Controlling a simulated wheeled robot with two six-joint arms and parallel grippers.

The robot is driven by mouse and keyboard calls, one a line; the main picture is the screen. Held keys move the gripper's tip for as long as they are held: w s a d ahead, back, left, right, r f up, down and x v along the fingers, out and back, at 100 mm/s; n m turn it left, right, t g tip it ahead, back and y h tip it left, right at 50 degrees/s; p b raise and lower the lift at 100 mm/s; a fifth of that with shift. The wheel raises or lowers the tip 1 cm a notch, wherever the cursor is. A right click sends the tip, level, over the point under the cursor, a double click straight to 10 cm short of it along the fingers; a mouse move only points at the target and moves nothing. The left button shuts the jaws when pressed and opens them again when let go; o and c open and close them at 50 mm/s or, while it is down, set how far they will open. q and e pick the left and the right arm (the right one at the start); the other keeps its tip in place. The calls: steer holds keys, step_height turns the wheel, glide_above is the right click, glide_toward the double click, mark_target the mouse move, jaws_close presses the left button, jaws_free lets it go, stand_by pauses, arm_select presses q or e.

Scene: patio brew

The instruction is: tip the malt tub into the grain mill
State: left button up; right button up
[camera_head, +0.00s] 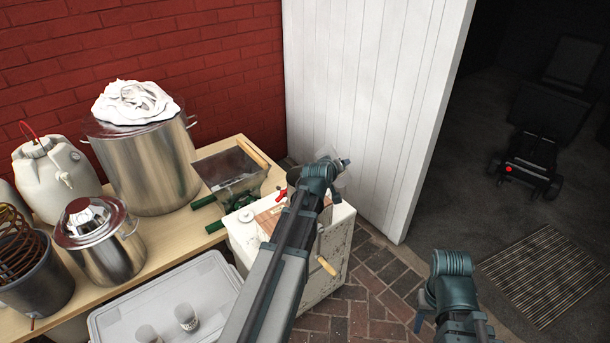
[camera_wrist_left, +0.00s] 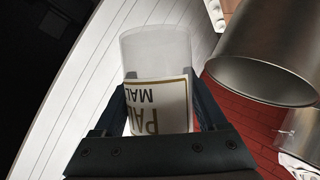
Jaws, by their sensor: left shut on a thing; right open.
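My left gripper (camera_head: 342,166) is shut on the malt tub, a translucent white tub (camera_head: 343,183) in front of the white door in the head view. In the left wrist view the tub (camera_wrist_left: 157,70) sits between both fingers, its "PALE MALT" label upside down. I cannot tell how full it is. What appears to be the grain mill, a grey metal hopper (camera_head: 222,171) over green parts, stands at the table's right end. The tub is to the right of the hopper, apart from it. My right gripper (camera_head: 419,320) is open at the lower right, partly hidden by its wrist.
A white cabinet (camera_head: 243,243) stands beside the wooden table (camera_head: 172,238). A large steel pot (camera_head: 150,170), a smaller pot (camera_head: 113,262) and a white keg (camera_head: 57,178) crowd the left. A pale bin (camera_head: 120,318) holds two cups. Brick floor (camera_head: 372,312) is free at right.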

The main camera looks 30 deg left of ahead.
arm_select(q)
steer(key=shift+d+f+m+y+b, duration=0.6)
steer(key=shift+f+m+y+b, duration=0.35)
steer(key=shift+b, duration=0.1)
step_height(320, 180, down, 9)
steer(key=m+y+b, duration=0.2)
steer(key=b, duration=0.8)
steer(key=shift+d+r+b, duration=0.15)
steer(key=shift+d+b, duration=0.15)
steer(key=shift+d, duration=0.15)
steer(key=shift+w, duration=0.1)
steer(key=shift+r, duration=0.2)
